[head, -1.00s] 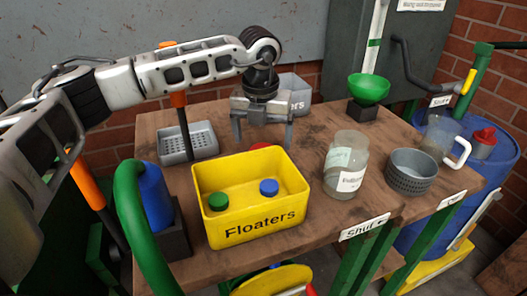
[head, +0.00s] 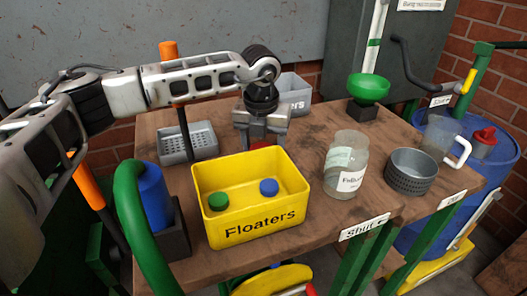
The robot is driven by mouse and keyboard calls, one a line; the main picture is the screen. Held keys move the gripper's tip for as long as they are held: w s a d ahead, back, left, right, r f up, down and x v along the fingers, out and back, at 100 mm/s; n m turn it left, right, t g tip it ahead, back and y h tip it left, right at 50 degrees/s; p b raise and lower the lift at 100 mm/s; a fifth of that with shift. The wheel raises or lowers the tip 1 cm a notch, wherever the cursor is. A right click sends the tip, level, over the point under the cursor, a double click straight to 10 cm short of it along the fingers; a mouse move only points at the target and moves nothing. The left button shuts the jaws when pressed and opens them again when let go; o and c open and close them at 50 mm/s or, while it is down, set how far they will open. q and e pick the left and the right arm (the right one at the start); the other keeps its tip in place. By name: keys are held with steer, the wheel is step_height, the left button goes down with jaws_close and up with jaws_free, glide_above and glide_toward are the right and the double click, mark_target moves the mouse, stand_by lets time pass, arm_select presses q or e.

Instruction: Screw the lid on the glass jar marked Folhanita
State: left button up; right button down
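The glass jar (head: 347,160) stands upright on the wooden table, right of the yellow box, with no lid on it; its label is too small to read in full. A red lid (head: 262,143) lies behind the yellow box, whose rim hides part of it. My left gripper (head: 262,142) points down behind the box, with its fingers close on both sides of the red lid, and looks shut on it. The fingertips are partly hidden by the box. My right gripper is not in view.
A grey perforated cup (head: 411,172) stands right of the jar.

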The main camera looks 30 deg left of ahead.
arm_select(q)
steer(key=shift+r, duration=0.1)
steer(key=shift+r, duration=0.2)
steer(key=r, duration=0.3)
steer(key=shift+s+r, duration=0.1)
steer(key=shift+s, duration=0.15)
steer(key=s+d+r, duration=0.1)
steer(key=s+r, duration=0.2)
steer(key=r, duration=0.1)
steer(key=shift+s+d+r, duration=0.2)
steer(key=shift+s+r, duration=0.1)
steer(key=shift+s, duration=0.05)
steer(key=s+d+r, duration=0.1)
steer(key=s, duration=0.2)
steer(key=s+d+r, duration=0.1)
steer(key=s+r, duration=0.1)
steer(key=s, duration=0.1)
steer(key=s+d+r, duration=0.1)
steer(key=s, duration=0.2)
steer(key=shift+s+r+b, duration=0.1)
steer(key=shift+r+b, duration=0.2)
steer(key=shift+b, duration=0.1)
